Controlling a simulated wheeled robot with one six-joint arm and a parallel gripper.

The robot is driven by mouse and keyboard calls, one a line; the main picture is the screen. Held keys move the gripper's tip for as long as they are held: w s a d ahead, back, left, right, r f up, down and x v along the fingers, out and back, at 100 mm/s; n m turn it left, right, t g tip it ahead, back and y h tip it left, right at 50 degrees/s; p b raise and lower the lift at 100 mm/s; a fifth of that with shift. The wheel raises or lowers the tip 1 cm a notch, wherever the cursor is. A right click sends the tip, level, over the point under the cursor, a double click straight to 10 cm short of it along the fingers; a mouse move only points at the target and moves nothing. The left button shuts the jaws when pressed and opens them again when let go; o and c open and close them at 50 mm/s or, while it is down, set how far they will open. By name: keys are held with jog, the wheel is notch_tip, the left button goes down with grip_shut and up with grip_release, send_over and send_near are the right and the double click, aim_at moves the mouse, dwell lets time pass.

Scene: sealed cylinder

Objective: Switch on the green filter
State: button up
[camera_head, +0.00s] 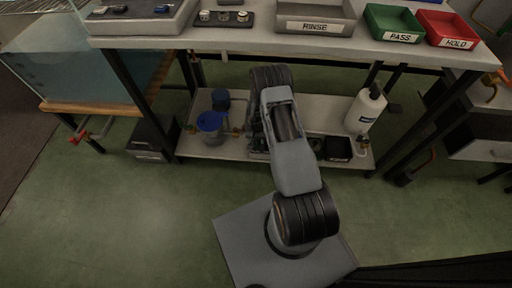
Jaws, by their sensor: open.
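I cannot pick out a green filter or its switch in the head view. A small dark panel (222,18) with a few round light knobs lies on the bench top at the upper left; I cannot read any marks on it.
The bench (250,40) carries a grey RINSE tray (315,14), a green PASS tray (392,22) and a red HOLD tray (447,28). Its lower shelf (205,147) holds a blue-topped jug (213,128) and a white bottle (366,110). A glass tank (95,70) stands left. The front floor is clear.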

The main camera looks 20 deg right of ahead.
aim_at(256, 148)
jog(key=shift+f+b, duration=0.85)
jog(key=shift+f, duration=2.15)
grip_shut()
jog(key=b, duration=0.1)
jog(key=g+b, duration=0.1)
jog(key=shift+w+d+f+y+b, duration=0.1)
jog(key=shift+w+f+y+b, duration=0.2)
jog(key=shift+b, duration=0.1)
jog(key=shift+w+d+r+g+y+b, duration=0.15)
jog(key=shift+g+y+b, duration=0.1)
jog(key=shift+g+b, duration=0.3)
jog(key=shift+s+a+r+g+y+b, duration=0.1)
jog(key=shift+g+y+b, duration=0.2)
jog(key=shift+b, duration=0.35)
jog(key=shift+r+g, duration=0.25)
grip_release()
